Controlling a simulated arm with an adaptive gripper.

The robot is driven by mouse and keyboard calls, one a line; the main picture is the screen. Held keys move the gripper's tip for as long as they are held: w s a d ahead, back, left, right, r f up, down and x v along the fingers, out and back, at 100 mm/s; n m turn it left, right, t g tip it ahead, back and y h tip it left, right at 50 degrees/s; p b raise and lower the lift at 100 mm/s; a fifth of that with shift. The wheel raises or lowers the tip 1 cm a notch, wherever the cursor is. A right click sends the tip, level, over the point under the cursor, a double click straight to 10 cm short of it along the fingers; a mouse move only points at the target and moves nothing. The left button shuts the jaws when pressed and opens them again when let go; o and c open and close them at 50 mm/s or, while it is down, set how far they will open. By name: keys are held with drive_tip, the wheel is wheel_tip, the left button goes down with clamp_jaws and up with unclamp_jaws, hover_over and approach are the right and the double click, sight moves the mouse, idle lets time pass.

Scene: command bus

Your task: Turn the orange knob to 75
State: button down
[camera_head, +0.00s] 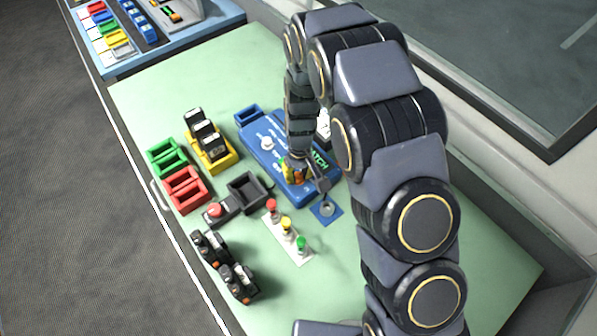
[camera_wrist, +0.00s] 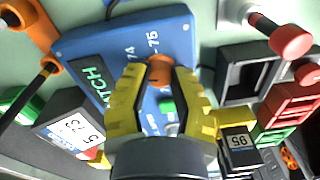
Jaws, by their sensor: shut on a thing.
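The orange knob (camera_wrist: 161,65) sits on a blue box (camera_wrist: 80,47) and shows between the yellow fingertips of my gripper (camera_wrist: 160,75) in the wrist view. The fingers are shut on it from both sides. White labels 74 and 75 are printed on the box beside the knob; 75 lies just beyond it. I cannot make out a pointer on the knob. In the head view my gripper (camera_head: 293,170) reaches down onto the near end of the blue box (camera_head: 258,130), where the fingers mostly hide the knob.
A white knob (camera_head: 267,144) is on the same box. A black tray (camera_head: 245,187), a red button (camera_head: 215,210) and a white plate with red, yellow and green pegs (camera_head: 273,238) stand close by. Red (camera_head: 183,187) and green bins (camera_head: 165,157) are further left.

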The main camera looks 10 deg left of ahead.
drive_tip(key=m, duration=0.4)
drive_tip(key=shift+m, duration=0.4)
drive_tip(key=m, duration=0.3)
drive_tip(key=shift+s+m, duration=0.1)
drive_tip(key=shift+m, duration=0.2)
drive_tip(key=m, duration=0.3)
drive_tip(key=shift+m, duration=2.2)
drive_tip(key=c, duration=0.8)
unclamp_jaws()
